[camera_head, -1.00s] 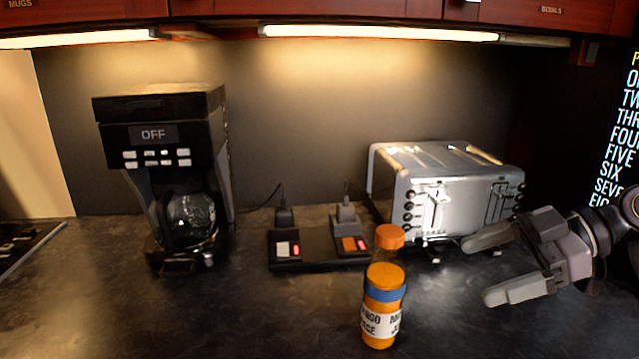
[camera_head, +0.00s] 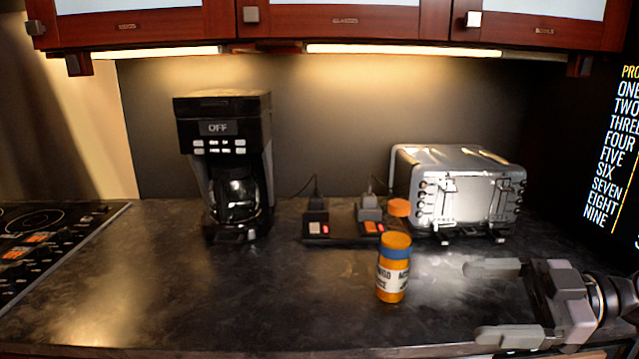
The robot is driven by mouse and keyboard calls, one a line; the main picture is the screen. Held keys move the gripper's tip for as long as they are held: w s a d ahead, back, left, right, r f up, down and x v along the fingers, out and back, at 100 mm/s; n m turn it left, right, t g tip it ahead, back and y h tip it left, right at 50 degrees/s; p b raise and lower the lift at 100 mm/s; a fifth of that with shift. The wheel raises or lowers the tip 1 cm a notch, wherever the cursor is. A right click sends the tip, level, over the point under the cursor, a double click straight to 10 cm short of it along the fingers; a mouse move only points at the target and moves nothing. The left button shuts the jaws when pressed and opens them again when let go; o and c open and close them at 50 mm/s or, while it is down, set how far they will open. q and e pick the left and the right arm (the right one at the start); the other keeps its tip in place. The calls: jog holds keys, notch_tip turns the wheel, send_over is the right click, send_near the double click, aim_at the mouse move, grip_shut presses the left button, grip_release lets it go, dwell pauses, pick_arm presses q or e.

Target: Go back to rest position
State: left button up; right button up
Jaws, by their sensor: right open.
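My right gripper (camera_head: 496,302) is at the lower right, over the front part of the dark counter (camera_head: 200,290). Its two fingers point left, stand wide apart and hold nothing. My left gripper is not in view.
A silver toaster (camera_head: 465,190) stands behind the bottle. A power strip (camera_head: 340,230) with lit switches and an orange-topped object (camera_head: 399,207) are beside it. A black coffee maker (camera_head: 228,165) reads OFF. A stovetop (camera_head: 40,235) lies at the left. Cabinets (camera_head: 345,25) hang above.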

jog(key=s+f+m+t+h, duration=0.3)
jog(key=f+m+t+h, duration=0.3)
jog(key=f, duration=0.7)
jog(key=s+f+m+t+h+p, duration=0.1)
jog(key=s+f+m+t+h, duration=0.1)
jog(key=f+m+t+h, duration=0.4)
notch_tip(320, 180, down, 7)
jog(key=m+h, duration=0.1)
jog(key=m, duration=0.4)
jog(key=shift+s+d, duration=0.25)
jog(key=shift+s, duration=0.15)
jog(key=s+f+g, duration=0.1)
jog(key=s+f, duration=0.2)
jog(key=s+a+f+g, duration=0.1)
jog(key=s+f+g, duration=0.1)
jog(key=s+f, duration=0.1)
jog(key=s+a+f+g+h, duration=0.1)
jog(key=s+f+g, duration=0.1)
jog(key=s+f, duration=0.1)
jog(key=shift+s+a+f, duration=0.25)
jog(key=shift+s+f, duration=0.15)
jog(key=shift+s, duration=0.05)
jog(key=shift+c, duration=0.3)
